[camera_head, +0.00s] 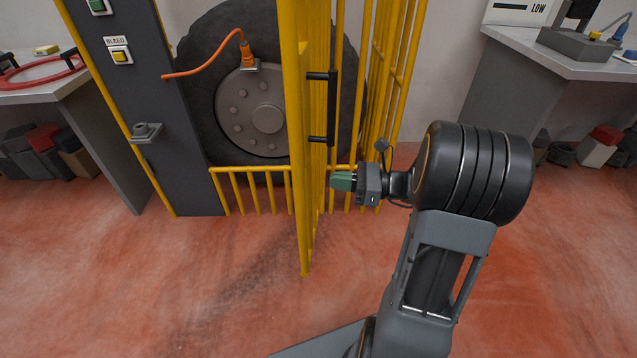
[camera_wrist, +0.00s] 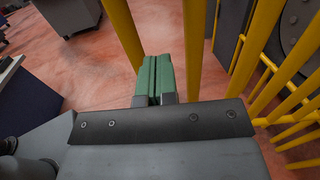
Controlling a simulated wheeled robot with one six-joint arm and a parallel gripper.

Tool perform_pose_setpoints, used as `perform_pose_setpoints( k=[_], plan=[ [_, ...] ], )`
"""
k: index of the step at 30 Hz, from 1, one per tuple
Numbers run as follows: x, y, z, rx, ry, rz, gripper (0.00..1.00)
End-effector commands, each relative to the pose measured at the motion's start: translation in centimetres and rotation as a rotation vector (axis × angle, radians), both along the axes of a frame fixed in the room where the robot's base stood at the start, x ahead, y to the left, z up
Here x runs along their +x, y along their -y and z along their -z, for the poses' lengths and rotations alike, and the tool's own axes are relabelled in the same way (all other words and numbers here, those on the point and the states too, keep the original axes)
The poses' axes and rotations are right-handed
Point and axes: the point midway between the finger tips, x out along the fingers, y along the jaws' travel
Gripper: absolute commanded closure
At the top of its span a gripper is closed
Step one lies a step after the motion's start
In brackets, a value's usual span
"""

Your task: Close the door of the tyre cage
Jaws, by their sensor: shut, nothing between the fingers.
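The tyre cage is made of yellow bars, and its front bars (camera_head: 252,170) stand before a large dark tyre (camera_head: 200,75). The yellow door (camera_head: 305,160) stands open, swung out towards me and seen nearly edge-on. A black handle (camera_head: 331,108) is on the door's right face. My gripper (camera_head: 335,181), with green fingers, is to the right of the door, below the handle. Its fingers are shut and empty. In the wrist view the shut fingers (camera_wrist: 154,78) point at yellow door bars (camera_wrist: 193,40). I cannot tell whether they touch the door.
A dark control post (camera_head: 140,100) with buttons stands left of the cage. An orange hose (camera_head: 215,58) runs to the wheel hub. Benches stand at the left (camera_head: 45,90) and right (camera_head: 570,62). The red floor (camera_head: 180,285) in front of the cage is clear.

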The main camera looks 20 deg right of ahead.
Motion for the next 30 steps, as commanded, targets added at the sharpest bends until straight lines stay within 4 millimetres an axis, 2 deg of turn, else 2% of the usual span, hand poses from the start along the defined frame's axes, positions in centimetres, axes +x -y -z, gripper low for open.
perform_pose_setpoints(
  k=[3,10,30],
  plan=[
    [0.8,-1.8,0.2,0.0,0.001,-0.004,1.0],
    [1.9,-3.7,0.1,0.0,0.001,-0.002,1.0],
    [2.5,-4.7,-0.1,0.0,-0.001,0.005,1.0]
  ],
)
